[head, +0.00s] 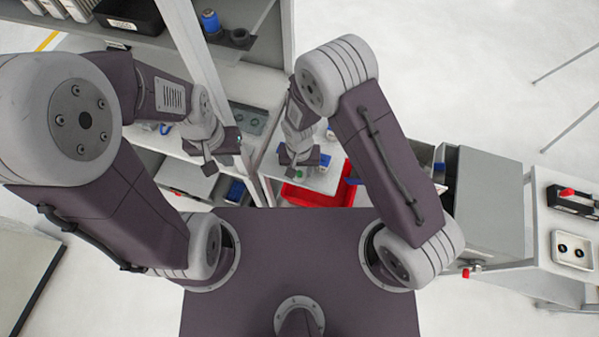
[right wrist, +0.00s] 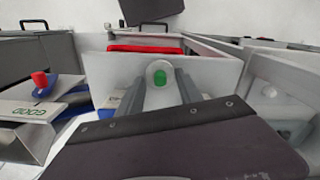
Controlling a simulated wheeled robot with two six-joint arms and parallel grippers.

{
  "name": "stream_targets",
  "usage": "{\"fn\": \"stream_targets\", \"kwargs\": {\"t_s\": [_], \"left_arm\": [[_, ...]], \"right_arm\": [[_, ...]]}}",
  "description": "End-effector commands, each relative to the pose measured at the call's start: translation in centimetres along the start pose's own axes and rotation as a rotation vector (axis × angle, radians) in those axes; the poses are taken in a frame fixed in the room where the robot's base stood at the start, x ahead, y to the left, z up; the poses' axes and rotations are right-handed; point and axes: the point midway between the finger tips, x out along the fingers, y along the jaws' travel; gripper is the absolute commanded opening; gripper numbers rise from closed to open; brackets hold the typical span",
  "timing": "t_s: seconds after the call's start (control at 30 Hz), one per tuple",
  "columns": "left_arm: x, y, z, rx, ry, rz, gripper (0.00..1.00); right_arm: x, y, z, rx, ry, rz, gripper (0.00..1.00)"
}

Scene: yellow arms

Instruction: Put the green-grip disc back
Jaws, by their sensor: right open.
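The green-grip disc (right wrist: 160,77) is a pale round piece with a green grip in its middle. In the right wrist view it shows between the fingertips of my right gripper (right wrist: 162,88), in front of a light grey panel. My right gripper is open, and I cannot tell whether its fingers touch the disc. In the head view the green grip (head: 298,174) shows just below my right gripper (head: 298,166). My left gripper (head: 209,166) is off to the left, in front of a shelf; its finger gap is too small to read.
A red bin (head: 318,195) lies beside my right gripper. In the right wrist view, a tray marked GOOD (right wrist: 40,118) and a red-grip piece (right wrist: 40,80) stand at left. Grey walls flank the gripper. A grey cabinet (head: 487,200) stands at right.

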Motion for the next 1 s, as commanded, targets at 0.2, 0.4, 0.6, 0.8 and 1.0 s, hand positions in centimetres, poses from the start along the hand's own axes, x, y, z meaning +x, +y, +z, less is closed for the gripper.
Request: {"fn": "stream_targets", "kwargs": {"t_s": [0.2, 0.4, 0.6, 0.8, 1.0], "left_arm": [[0.1, 0.0, 0.0, 0.000, 0.000, 0.000, 0.00], [0.0, 0.0, 0.0, 0.000, 0.000, 0.000, 0.00], [0.1, 0.0, 0.0, 0.000, 0.000, 0.000, 0.00], [1.0, 0.0, 0.1, 0.000, 0.000, 0.000, 0.00], [2.2, 0.0, 0.2, 0.000, 0.000, 0.000, 0.00]], "right_arm": [[0.0, 0.0, 0.0, 0.000, 0.001, 0.000, 0.12], [-0.1, 0.0, 0.0, 0.000, 0.001, -0.001, 0.00], [-0.2, -0.1, -0.1, 0.000, 0.002, -0.001, 0.00], [-2.1, -0.1, -0.1, 0.000, 0.005, -0.004, 0.00], [-5.5, 2.7, 0.3, 0.005, 0.004, -0.002, 0.00]]}}
